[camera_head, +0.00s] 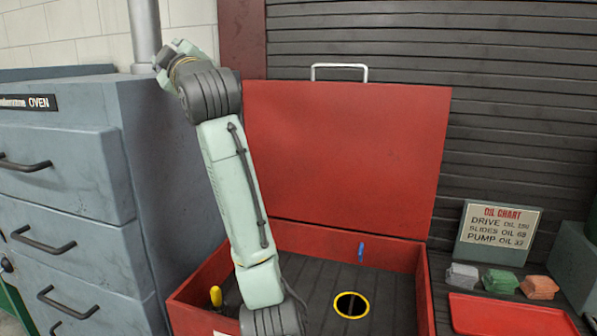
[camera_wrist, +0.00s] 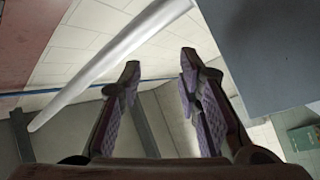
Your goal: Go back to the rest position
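My arm stands raised in the head view, crossing in front of the open red box (camera_head: 348,160), with its upper end beside the pale pipe (camera_head: 144,35) and the oven cabinet. My gripper's fingers do not show clearly there. In the wrist view my gripper (camera_wrist: 160,75) has two purple-padded fingers spread apart. Nothing is between them but the background of wall and floor. The pipe (camera_wrist: 115,60) runs slantwise behind the left finger in that view.
The grey oven cabinet (camera_head: 60,170) stands left of the box. Inside the box are a yellow-rimmed hole (camera_head: 351,305), a blue handle (camera_head: 361,252) and a yellow knob (camera_head: 216,296). An oil chart (camera_head: 497,232), several cloth-like blocks (camera_head: 500,281) and a red tray (camera_head: 510,318) are at right.

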